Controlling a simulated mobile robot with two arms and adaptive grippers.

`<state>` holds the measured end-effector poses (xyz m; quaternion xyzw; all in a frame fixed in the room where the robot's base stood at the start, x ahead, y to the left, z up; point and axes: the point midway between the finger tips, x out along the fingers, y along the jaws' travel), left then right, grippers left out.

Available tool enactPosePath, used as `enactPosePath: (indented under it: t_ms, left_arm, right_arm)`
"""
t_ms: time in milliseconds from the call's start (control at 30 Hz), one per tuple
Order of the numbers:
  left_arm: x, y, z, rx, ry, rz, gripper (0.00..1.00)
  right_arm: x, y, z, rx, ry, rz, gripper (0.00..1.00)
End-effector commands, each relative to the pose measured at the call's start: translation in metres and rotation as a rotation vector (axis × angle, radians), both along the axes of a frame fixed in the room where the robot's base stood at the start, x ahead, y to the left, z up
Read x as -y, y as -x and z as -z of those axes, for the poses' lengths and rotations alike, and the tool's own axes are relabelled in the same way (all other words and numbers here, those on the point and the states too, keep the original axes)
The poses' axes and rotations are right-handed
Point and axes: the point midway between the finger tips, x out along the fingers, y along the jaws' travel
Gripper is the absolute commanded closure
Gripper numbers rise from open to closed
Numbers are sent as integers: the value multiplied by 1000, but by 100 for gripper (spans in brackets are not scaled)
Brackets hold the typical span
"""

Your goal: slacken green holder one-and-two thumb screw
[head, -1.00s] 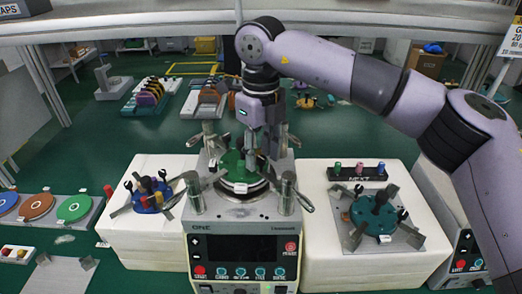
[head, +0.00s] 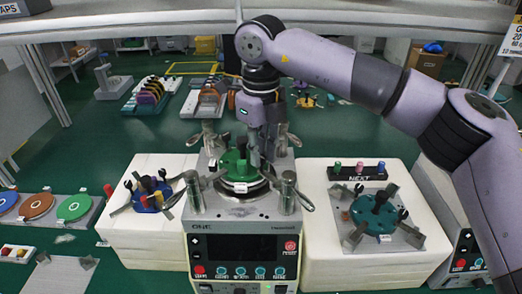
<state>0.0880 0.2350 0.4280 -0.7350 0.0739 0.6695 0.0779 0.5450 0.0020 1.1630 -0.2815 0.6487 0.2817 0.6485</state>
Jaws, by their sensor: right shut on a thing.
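The green holder (head: 230,161) sits on the round plate of the lapping machine (head: 243,208) in the middle. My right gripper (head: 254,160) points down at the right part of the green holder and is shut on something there. The fingers and my arm hide what they grip, so I cannot make out the thumb screw itself. A small white label shows on the front of the holder. My left gripper does not show in the head view.
A blue holder (head: 148,196) stands on the white block at left. A teal holder (head: 376,212) sits on a metal plate at right, below a black NEXT rack (head: 357,173). Coloured discs (head: 73,207) lie at far left. Metal posts and levers surround the machine plate.

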Motion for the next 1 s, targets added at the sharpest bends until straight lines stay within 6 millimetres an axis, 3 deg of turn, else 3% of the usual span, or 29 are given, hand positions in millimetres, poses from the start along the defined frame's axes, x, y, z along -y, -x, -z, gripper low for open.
enactPosePath:
  t_ms: [267,1000]
  left_arm:
    - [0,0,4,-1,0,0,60]
    - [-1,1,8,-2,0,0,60]
  right_arm:
    - [0,0,0,1,-1,-158,100]
    - [0,0,-1,0,0,-854,100]
